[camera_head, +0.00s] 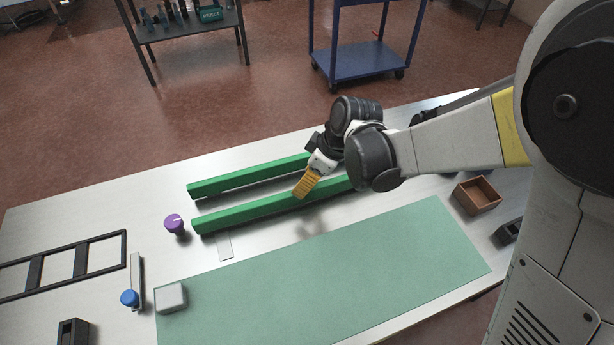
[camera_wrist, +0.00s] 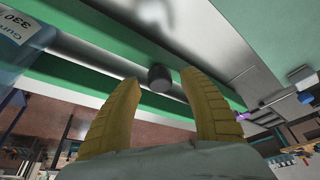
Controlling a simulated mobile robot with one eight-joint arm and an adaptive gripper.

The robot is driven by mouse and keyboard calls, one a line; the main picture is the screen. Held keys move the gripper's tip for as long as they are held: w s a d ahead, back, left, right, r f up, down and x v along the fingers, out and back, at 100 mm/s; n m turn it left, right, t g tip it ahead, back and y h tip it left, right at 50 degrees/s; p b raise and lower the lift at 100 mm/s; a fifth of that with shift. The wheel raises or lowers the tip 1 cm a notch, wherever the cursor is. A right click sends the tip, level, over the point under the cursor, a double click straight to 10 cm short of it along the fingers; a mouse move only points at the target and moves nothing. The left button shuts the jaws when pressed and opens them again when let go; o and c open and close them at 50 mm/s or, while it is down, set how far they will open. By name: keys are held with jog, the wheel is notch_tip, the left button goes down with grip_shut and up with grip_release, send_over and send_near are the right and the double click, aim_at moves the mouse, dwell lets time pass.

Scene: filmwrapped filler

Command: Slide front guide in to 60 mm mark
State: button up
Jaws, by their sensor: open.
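Two long green guides lie side by side on the metal table in the head view. The front guide (camera_head: 265,212) is nearer the green mat, and the rear guide (camera_head: 245,177) is behind it. A pale strip (camera_head: 225,246) sits by the front guide; no marks on it are legible. My gripper (camera_head: 303,190) is over the front guide, its yellow fingers pointing down. In the wrist view the fingers (camera_wrist: 163,88) are apart, with a dark round knob (camera_wrist: 159,76) showing between them beside a green bar (camera_wrist: 125,40). I cannot tell whether they touch it.
The green mat (camera_head: 330,270) fills the front of the table. A purple knob (camera_head: 174,223), blue knob (camera_head: 129,298), grey block (camera_head: 170,298) and black frame (camera_head: 80,262) are at left. A brown box (camera_head: 477,195) is at right. A blue labelled item (camera_wrist: 25,45) shows in the wrist view.

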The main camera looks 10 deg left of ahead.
jog(key=shift+a+f, duration=0.15)
jog(key=shift+f, duration=0.1)
grip_shut()
jog(key=shift+w+a, duration=0.35)
jog(key=shift+w, duration=0.2)
jog(key=shift+w+a, duration=0.3)
jog(key=shift+w, duration=0.25)
grip_release()
jog(key=shift+r, duration=0.15)
